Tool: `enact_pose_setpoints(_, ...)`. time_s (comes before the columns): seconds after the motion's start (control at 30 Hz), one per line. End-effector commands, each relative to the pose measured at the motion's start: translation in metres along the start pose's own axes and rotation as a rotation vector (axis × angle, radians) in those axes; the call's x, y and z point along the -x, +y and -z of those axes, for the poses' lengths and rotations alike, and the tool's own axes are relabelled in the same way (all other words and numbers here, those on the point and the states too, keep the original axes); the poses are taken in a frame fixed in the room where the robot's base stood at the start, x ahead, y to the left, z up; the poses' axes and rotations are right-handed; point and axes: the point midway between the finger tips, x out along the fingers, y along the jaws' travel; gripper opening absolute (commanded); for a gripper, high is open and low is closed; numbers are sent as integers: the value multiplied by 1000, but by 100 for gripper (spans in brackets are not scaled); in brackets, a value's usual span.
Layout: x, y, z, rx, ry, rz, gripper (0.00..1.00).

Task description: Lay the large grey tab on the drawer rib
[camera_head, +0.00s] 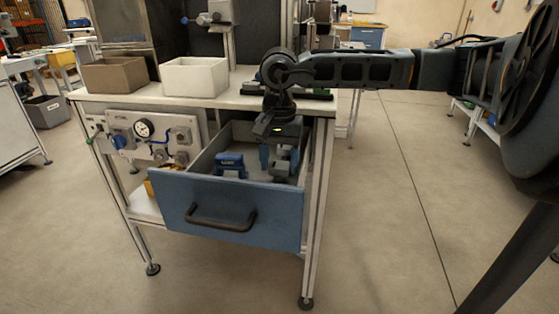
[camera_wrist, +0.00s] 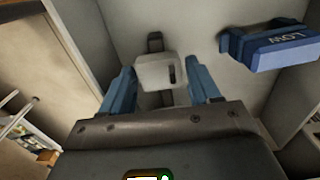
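A pale grey block, which I take for the large grey tab (camera_wrist: 160,72), sits between my gripper's blue fingers in the wrist view. It has a dark slot on its right and a dark strip (camera_wrist: 155,42) behind it. My gripper (camera_wrist: 163,85) points down with its fingers apart, one on each side of the block; I cannot tell whether they touch it. In the head view my gripper (camera_head: 281,158) is low inside the open blue-fronted drawer (camera_head: 230,210), at its right. I cannot make out the drawer rib clearly.
A blue bracket with lettering (camera_wrist: 275,48) stands on the drawer floor beside the gripper; it also shows in the head view (camera_head: 230,163). The drawer walls are close around. Brown (camera_head: 115,75) and white (camera_head: 195,77) bins stand on the bench. A gauge panel (camera_head: 150,138) is left.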

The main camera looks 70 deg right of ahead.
Motion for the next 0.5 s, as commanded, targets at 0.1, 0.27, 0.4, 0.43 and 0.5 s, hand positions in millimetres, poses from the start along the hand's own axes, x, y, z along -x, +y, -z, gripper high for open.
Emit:
enact_pose_setpoints(0.1, 0, 0, 0, 0, 0, 0, 73)
enact_pose_setpoints(0.27, 0, 0, 0, 0, 0, 0, 75)
enact_pose_setpoints(0.4, 2, 0, 0, 0, 0, 0, 75)
enact_pose_setpoints(0.43, 3, 0, 0, 0, 0, 0, 75)
enact_pose_setpoints(0.5, 7, 0, 0, 0, 1, 1, 75)
